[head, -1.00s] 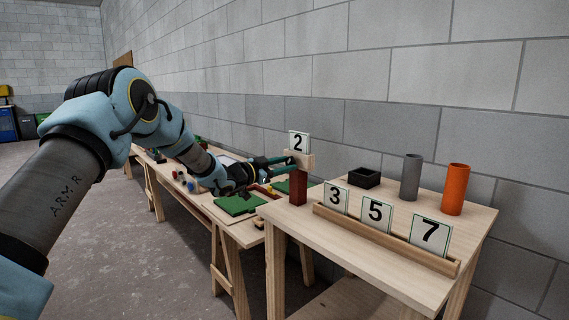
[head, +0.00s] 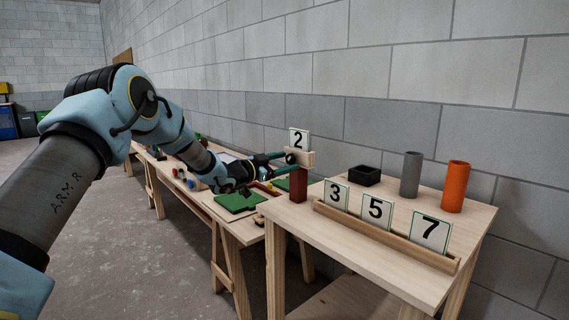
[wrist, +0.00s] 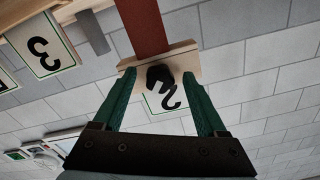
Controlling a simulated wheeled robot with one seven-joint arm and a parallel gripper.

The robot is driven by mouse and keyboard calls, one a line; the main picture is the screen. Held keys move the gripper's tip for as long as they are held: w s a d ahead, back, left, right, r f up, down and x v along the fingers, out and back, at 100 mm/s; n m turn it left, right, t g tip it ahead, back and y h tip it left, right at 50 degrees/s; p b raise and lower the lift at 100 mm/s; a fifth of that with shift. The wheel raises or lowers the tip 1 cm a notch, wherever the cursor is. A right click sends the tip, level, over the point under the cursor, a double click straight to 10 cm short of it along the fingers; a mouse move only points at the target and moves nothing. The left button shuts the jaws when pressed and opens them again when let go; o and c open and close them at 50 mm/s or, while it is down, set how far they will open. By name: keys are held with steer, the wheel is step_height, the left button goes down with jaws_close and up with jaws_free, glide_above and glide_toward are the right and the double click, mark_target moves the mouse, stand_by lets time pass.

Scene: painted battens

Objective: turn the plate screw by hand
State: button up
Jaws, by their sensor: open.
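The number plate 2 (head: 298,140) stands in a pale wooden block (head: 306,157) on top of a red post (head: 298,186). The plate screw, a black knob (head: 290,158), is on the block's near face. In the wrist view the knob (wrist: 160,77) shows below the red post (wrist: 144,28), in front of the block (wrist: 186,66), and covers part of the plate (wrist: 168,101). My gripper (wrist: 160,79) is open, with one green finger on each side of the knob. I cannot tell whether either finger touches it.
The near table (head: 345,248) carries a wooden rack (head: 385,239) with plates 3, 5 and 7, a black tray (head: 365,176), a grey cylinder (head: 411,175) and an orange cylinder (head: 455,187). A green mat (head: 238,203) lies on the lower bench. The block wall is close behind.

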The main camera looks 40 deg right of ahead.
steer(key=a+b, duration=0.2)
steer(key=a, duration=0.8)
steer(key=shift+w+a, duration=0.3)
steer(key=shift+a, duration=0.1)
